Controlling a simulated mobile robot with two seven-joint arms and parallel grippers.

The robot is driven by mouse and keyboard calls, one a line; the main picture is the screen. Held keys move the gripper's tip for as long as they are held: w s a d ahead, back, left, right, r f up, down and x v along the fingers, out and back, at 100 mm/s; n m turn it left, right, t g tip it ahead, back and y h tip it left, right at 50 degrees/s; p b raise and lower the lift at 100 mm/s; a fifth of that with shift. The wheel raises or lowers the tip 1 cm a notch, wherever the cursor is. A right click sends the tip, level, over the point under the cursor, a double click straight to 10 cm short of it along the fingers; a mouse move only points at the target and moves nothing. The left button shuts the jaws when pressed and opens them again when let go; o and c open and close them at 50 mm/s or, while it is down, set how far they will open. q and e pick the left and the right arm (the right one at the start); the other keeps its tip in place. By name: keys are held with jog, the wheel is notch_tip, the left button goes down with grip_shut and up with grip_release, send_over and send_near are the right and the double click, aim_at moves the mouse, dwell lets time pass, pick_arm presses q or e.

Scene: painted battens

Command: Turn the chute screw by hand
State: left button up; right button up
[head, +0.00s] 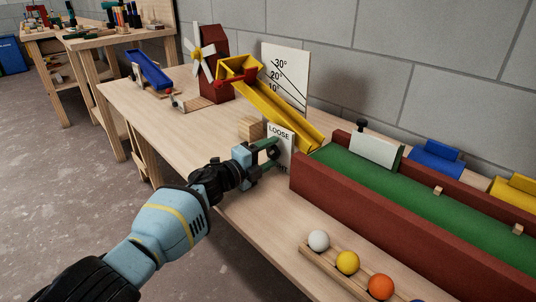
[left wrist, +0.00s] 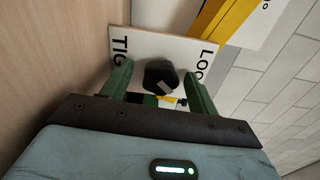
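In the head view the card (head: 281,133) stands beside the lower end of the yellow chute (head: 282,112). My left gripper (head: 269,154) is at the card, its two green fingers pointing at it. In the left wrist view the knob lies between the fingers, with a gap on the left side and a narrower one on the right. The fingers look open around it. My right gripper is not in view.
A green-floored trough with red walls (head: 330,196) stands right of the card. A rack with white, yellow and orange balls (head: 347,262) lies in front. A wooden block (head: 251,128) and red windmill tower (head: 216,62) are behind.

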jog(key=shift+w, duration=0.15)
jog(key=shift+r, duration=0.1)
pick_arm(q)
jog(key=shift+s+a+r+p, duration=0.2)
jog(key=shift+s+a+p, duration=0.2)
jog(key=shift+p, duration=0.2)
jog(key=p+v, duration=0.3)
jog(key=v, duration=0.2)
jog(key=shift+s+a+p, duration=0.2)
jog(key=shift+p, duration=0.15)
jog(key=shift+s+a+f, duration=0.15)
jog(key=shift+s+a, duration=0.25)
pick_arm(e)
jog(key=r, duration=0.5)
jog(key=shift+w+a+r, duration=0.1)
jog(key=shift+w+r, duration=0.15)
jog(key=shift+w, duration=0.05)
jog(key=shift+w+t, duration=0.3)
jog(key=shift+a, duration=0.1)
